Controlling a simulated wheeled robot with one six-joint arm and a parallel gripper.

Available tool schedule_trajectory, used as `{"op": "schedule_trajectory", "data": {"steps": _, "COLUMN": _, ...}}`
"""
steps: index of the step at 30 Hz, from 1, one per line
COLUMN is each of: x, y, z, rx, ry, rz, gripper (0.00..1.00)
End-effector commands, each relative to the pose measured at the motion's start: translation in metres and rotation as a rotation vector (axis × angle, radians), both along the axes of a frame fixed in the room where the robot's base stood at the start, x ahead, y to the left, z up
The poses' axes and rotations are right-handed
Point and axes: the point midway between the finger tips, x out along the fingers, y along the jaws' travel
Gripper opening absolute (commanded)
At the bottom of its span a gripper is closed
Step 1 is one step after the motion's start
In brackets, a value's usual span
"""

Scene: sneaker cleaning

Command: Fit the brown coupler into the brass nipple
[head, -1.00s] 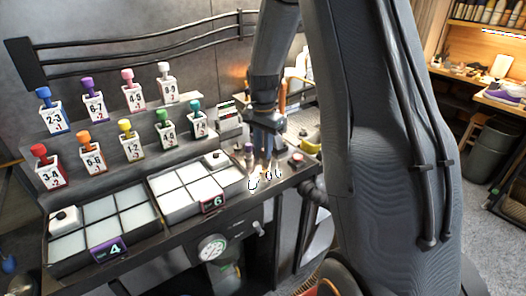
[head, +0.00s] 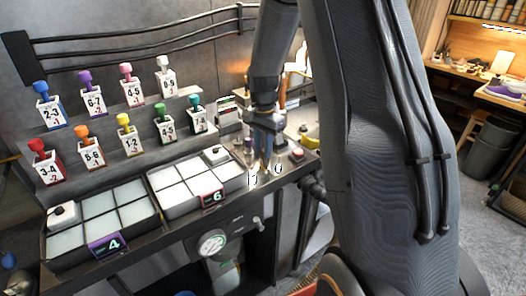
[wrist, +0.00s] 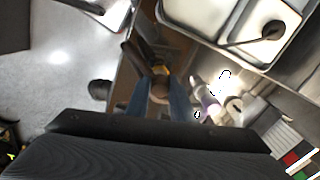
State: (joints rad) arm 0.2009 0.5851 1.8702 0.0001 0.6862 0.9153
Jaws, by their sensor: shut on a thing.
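In the wrist view my gripper (wrist: 159,96) has two blue fingers shut on the brown coupler (wrist: 160,88), whose round end shows between the fingertips. A small gold-coloured part, perhaps the brass nipple (wrist: 163,69), shows just beyond the coupler; I cannot tell whether they touch or are joined. In the head view my gripper (head: 265,150) points down at the right end of the dark bench. The coupler and nipple cannot be made out there.
A white-celled tray (head: 182,201) and another tray (head: 68,262) lie left of my gripper. Numbered bottles stand on tiers behind them. A red button (head: 297,152) is close on the right. A gauge (head: 212,243) is on the bench front. A metal basin (wrist: 186,12) shows in the wrist view.

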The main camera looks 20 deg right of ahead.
Motion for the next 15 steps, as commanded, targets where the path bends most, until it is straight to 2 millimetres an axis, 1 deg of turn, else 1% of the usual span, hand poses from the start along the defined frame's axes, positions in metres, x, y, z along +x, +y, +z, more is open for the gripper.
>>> {"op": "schedule_trajectory", "data": {"steps": 8, "x": -0.0002, "y": 0.0, "z": -0.0069, "rx": 0.0, "ry": 0.001, "rz": 0.0, "gripper": 0.01}}
{"op": "schedule_trajectory", "data": {"steps": 9, "x": -0.0002, "y": 0.0, "z": -0.0062, "rx": 0.0, "ry": 0.001, "rz": 0.0, "gripper": 0.28}}
{"op": "schedule_trajectory", "data": {"steps": 12, "x": -0.0001, "y": 0.0, "z": -0.0059, "rx": 0.0, "ry": 0.0, "rz": 0.0, "gripper": 0.43}}
{"op": "schedule_trajectory", "data": {"steps": 15, "x": -0.0001, "y": 0.0, "z": -0.0058, "rx": 0.0, "ry": 0.0, "rz": 0.0, "gripper": 0.43}}
